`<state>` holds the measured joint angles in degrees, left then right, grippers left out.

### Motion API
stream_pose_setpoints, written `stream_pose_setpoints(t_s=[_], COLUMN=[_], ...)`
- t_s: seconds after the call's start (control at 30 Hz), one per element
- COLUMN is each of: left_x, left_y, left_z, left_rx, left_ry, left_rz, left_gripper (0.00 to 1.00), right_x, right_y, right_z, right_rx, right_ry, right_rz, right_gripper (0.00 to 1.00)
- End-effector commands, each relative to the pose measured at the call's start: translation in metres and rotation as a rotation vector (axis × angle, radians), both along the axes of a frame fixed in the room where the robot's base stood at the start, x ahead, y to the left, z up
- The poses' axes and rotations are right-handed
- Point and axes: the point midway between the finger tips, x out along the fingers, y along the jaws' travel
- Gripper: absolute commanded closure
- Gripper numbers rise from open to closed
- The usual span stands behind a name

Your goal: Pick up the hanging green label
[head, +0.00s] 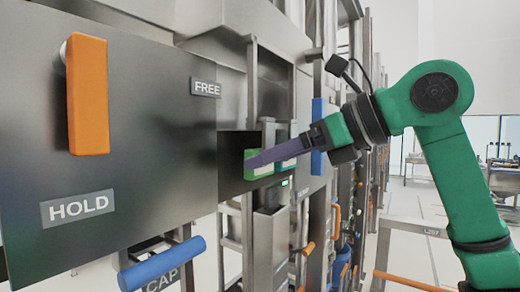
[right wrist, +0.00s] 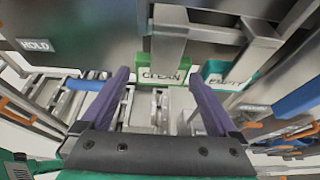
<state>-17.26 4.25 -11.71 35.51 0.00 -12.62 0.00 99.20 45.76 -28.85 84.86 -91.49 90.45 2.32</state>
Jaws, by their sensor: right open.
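The green label (right wrist: 163,80), marked CLEAN, hangs in front of a dark panel and shows between my right fingertips in the right wrist view. In the head view the green label (head: 262,170) is partly covered by my right gripper's purple fingers. My right gripper (head: 252,163) reaches in from the right and is open; in the right wrist view its two fingers (right wrist: 159,75) stand apart on either side of the label. I cannot tell whether the fingertips reach past the label's face. My left gripper is not in view.
A teal label (right wrist: 228,68) hangs just right of the green one, close to the right finger. A grey metal bracket (right wrist: 170,35) stands above the green label. An orange handle (head: 88,95) and a blue CAP bar (head: 162,264) are at the left.

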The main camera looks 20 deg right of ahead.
Motion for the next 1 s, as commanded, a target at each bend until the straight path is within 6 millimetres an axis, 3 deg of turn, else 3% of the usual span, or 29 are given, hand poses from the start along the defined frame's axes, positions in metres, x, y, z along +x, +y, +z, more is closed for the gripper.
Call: stream_pose_setpoints(t_s=[0.07,0.2,0.37,0.4,0.5,0.53,0.83,1.0], left_x=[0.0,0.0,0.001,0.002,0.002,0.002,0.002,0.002], left_y=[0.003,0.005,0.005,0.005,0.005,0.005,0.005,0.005], left_z=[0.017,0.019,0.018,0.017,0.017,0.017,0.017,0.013], left_rx=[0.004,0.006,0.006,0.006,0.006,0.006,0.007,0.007], left_ry=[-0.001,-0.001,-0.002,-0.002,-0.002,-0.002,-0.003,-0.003], left_rz=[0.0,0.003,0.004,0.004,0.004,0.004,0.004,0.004], left_gripper=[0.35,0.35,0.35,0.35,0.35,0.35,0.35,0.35], right_x=[0.012,0.024,0.024,0.024,0.024,0.024,0.024,0.024], right_y=[0.011,0.021,0.021,0.021,0.021,0.021,0.021,0.021], right_z=[-0.001,-0.01,-0.013,-0.013,-0.012,-0.012,-0.011,0.0], right_rx=[-0.002,0.0,0.0,0.0,0.0,0.001,0.001,0.002], right_ry=[0.006,0.001,0.0,0.0,0.0,0.001,-0.001,-0.001], right_rz=[0.002,0.002,0.001,0.001,0.001,0.001,0.001,0.001], right_gripper=[0.05,0.05,0.05,0.09,0.47,0.56,0.56,0.56])
